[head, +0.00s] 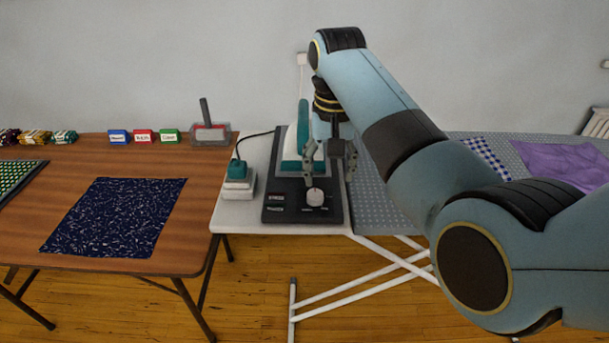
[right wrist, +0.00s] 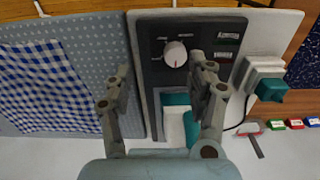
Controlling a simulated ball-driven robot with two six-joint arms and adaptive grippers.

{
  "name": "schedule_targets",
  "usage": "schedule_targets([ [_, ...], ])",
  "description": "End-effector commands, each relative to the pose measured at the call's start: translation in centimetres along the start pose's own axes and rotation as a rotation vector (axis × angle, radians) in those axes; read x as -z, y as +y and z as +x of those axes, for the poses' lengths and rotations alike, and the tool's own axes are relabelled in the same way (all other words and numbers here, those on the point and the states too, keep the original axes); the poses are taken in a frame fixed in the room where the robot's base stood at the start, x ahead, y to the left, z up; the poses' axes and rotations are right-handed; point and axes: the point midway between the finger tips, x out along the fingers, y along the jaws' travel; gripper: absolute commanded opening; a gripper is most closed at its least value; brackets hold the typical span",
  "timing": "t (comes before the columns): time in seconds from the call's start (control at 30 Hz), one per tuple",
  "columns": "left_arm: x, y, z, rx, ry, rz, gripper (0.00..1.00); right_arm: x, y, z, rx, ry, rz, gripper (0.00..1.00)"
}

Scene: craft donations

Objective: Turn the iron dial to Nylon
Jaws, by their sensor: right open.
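The iron dial (head: 315,197) is a round white knob on the front of the black iron station (head: 273,202). In the right wrist view the dial (right wrist: 175,54) sits beyond my fingertips, with small labels around it that are too small to read. Its setting cannot be made out. My right gripper (head: 331,160) is open and empty, above and behind the dial, apart from it. In the right wrist view its two fingers (right wrist: 155,85) are spread wide. The teal and white iron (head: 302,125) rests on the station, partly hidden by my gripper. My left gripper is out of view.
The ironing board (head: 375,200) bears blue checked cloth (head: 486,152) and purple cloth (head: 560,160) at right. A white block with a teal top (head: 239,172) stands left of the station. The brown table (head: 200,190) holds dark blue fabric (head: 115,215) and small labelled boxes (head: 143,136).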

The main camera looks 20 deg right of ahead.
Motion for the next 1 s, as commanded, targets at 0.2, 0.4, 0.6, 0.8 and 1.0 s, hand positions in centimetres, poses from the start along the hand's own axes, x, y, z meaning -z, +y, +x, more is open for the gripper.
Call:
schedule_targets([
  [0.2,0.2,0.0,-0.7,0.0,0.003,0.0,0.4,1.5,-1.9,-3.5,-0.006,-0.023,0.01,0.57],
  [0.4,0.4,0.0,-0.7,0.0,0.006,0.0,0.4,1.4,-1.8,-0.8,-0.009,-0.027,0.011,0.57],
  [0.6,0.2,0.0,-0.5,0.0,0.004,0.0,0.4,1.3,-1.9,3.3,-0.008,-0.026,0.01,0.57],
  [0.8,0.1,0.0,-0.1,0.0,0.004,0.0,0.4,1.3,-1.9,6.2,-0.006,-0.024,0.01,0.57],
  [1.0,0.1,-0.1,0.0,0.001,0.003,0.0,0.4,1.3,-1.9,7.2,-0.006,-0.022,0.011,0.57],
])
